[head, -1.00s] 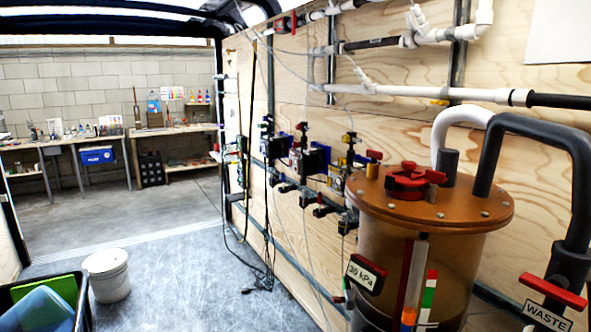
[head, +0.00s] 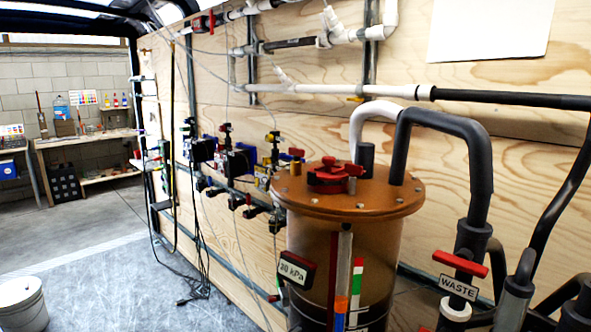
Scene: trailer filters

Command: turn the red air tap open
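Several red handles show, and I cannot tell by label which one is the air tap. A large red knob (head: 333,177) sits on top of the orange lid (head: 372,199) of the filter vessel. A small red lever (head: 292,152) shows just left of the lid, near the brass fittings on the wall. A red bar handle (head: 460,263) crosses the dark pipe above the "WASTE" label (head: 458,287) at the lower right. Another red valve handle (head: 202,23) is on the upper pipe. Neither of my grippers is in view.
A "30 kPa" gauge box (head: 296,270) is on the vessel's front. Dark hoses (head: 478,180) crowd the right side. A white bucket (head: 21,303) stands at the lower left. The grey floor between is clear, apart from loose cables by the wall.

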